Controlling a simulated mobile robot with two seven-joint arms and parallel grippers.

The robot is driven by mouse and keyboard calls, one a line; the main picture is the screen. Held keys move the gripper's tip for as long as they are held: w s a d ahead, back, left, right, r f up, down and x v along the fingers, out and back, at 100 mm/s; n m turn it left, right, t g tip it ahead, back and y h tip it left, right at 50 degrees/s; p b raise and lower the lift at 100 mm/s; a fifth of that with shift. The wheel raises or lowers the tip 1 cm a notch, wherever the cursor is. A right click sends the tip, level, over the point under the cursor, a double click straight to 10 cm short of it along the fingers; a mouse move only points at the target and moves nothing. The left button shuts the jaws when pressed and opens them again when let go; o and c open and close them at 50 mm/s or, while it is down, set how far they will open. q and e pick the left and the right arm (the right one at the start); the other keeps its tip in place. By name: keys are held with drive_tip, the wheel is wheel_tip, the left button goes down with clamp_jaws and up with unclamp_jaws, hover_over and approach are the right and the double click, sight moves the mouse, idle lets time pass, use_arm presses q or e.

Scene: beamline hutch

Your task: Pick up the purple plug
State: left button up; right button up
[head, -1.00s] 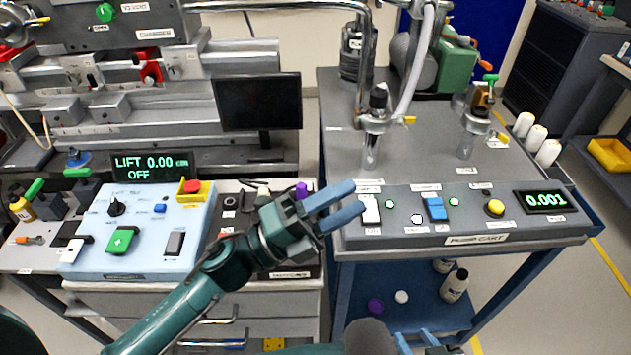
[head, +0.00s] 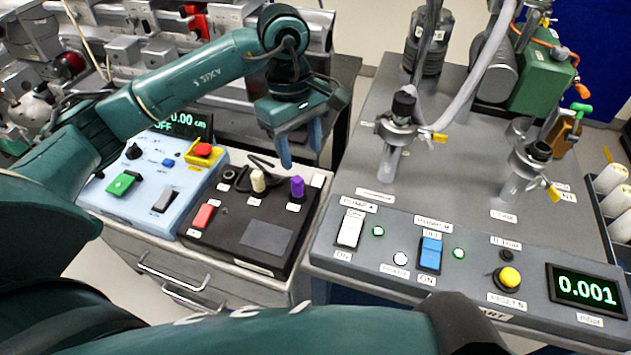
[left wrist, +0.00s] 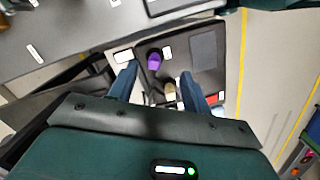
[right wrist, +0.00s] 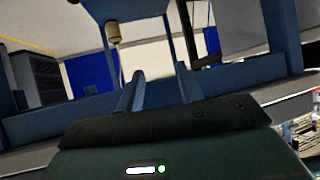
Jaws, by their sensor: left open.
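The purple plug (head: 297,187) stands upright on the black control box (head: 250,238), near its back right corner, beside a cream plug (head: 258,181). My left gripper (head: 301,155) is open and empty, pointing down just above and behind the purple plug in the head view. In the left wrist view the purple plug (left wrist: 154,61) shows beyond and between the two spread fingers, with the cream plug (left wrist: 170,88) nearer the right finger. My right gripper (right wrist: 160,72) shows in the right wrist view with its fingers apart and nothing between them.
A pale blue lift panel (head: 150,190) with a red stop button (head: 203,149) is left of the black box. The pump cart panel (head: 470,270) with switches is close on the right. A dark cable loops behind the plugs.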

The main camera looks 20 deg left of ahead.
use_arm(q)
drive_tip(key=w+a+y, duration=0.1)
drive_tip(key=a, duration=0.1)
hover_over(297, 179)
drive_tip(key=f, duration=0.3)
drive_tip(key=f+p, duration=0.1)
drive_tip(key=f, duration=0.1)
drive_tip(key=shift+s+a+f, duration=0.2)
drive_tip(key=shift+f, duration=0.2)
drive_tip(key=shift+w+d+f+p, duration=0.1)
drive_tip(key=shift+f+p, duration=0.25)
drive_tip(key=shift+f, duration=1.2)
drive_tip(key=shift+w+d+f+p, duration=0.1)
drive_tip(key=shift+f+p, duration=0.25)
drive_tip(key=shift+f, duration=1.2)
clamp_jaws()
